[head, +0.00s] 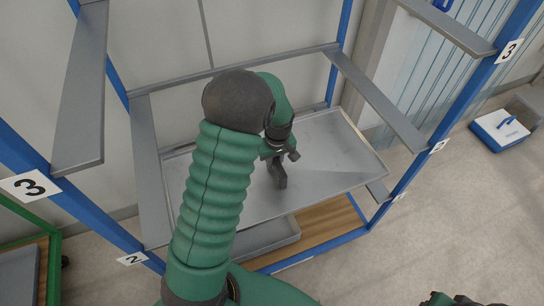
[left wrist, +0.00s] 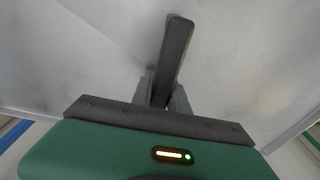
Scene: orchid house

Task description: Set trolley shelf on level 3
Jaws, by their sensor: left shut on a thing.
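The trolley shelf (head: 325,150) is a flat grey tray inside the trolley's blue frame (head: 410,170). A dark upright handle (left wrist: 174,50) stands up from it. My left gripper (head: 278,160) reaches down over the shelf and is shut on this handle; its fingers (left wrist: 163,95) close round the handle in the left wrist view. The shelf's right part passes below the level 2 right rail (head: 378,100). Whether the shelf rests on rails or hangs free I cannot tell. Part of my right arm's end (head: 452,299) shows at the bottom edge; its jaws are not clear.
Level 3 rails stand empty at left (head: 85,90) and right (head: 450,27), above the shelf. The level 2 left rail (head: 152,170) is beside the shelf. Below are a grey tray (head: 265,238) and a wooden base board (head: 325,226). A blue-and-white box (head: 503,128) lies on the floor at right.

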